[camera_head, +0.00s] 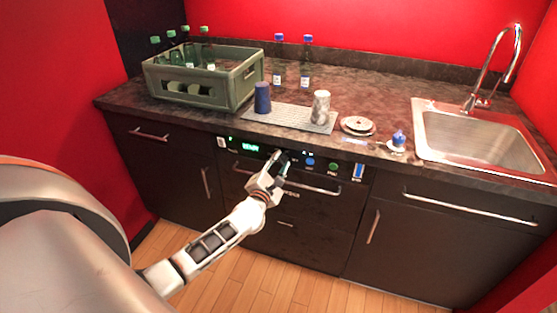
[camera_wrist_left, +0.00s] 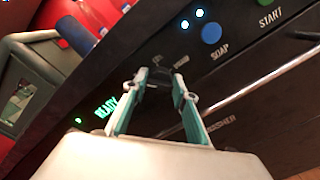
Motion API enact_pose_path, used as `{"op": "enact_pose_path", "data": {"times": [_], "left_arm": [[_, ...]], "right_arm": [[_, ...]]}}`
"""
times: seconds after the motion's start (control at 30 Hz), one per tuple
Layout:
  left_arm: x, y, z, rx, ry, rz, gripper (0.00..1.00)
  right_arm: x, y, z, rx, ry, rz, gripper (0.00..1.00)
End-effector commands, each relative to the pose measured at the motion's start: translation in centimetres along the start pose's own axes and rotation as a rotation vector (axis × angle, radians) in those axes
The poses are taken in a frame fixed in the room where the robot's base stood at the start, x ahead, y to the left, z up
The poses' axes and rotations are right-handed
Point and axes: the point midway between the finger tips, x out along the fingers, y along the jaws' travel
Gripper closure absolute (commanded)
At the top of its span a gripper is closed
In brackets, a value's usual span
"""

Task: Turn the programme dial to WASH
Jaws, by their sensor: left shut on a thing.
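The dishwasher's dark control panel (camera_head: 225,141) runs under the worktop edge. Its green display (camera_head: 250,147) reads READY and also shows in the left wrist view (camera_wrist_left: 106,106). My left gripper (camera_head: 281,158) is at the panel, right of the display. In the left wrist view its two teal-sided fingers (camera_wrist_left: 158,80) are closed around the dark programme dial (camera_wrist_left: 157,76). The dial is mostly hidden by the fingers, and I cannot read its pointer or setting. My right gripper is in neither view.
Right of the dial are a blue SOAP button (camera_wrist_left: 211,33) and a green START button (camera_head: 334,167). The dishwasher handle (camera_head: 314,188) runs below the panel. A green bottle crate (camera_head: 200,85), cups and a sink (camera_head: 480,140) are on the worktop above.

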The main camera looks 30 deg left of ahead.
Motion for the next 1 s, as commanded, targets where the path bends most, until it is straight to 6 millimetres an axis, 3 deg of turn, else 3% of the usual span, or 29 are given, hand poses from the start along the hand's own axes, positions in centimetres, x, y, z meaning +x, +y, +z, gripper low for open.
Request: {"op": "enact_pose_path", "data": {"times": [0.4, 0.87, 0.9, 0.97, 1.0], "left_arm": [[0.0, 0.0, 0.1, 0.152, -0.001, 0.0, 0.94], [0.0, -0.1, 0.1, 0.165, -0.001, 0.0, 0.94], [0.0, -0.1, 0.1, 0.165, -0.001, 0.0, 0.7], [0.0, -0.1, 0.1, 0.165, -0.001, 0.0, 0.56], [0.0, -0.1, 0.1, 0.165, -0.001, 0.0, 0.56]], "right_arm": [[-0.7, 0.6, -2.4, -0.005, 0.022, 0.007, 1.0], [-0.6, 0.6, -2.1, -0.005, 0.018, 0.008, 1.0], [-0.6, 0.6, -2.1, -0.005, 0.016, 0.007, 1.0], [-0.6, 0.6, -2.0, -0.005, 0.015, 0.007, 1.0], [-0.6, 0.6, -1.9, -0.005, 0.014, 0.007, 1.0]]}}
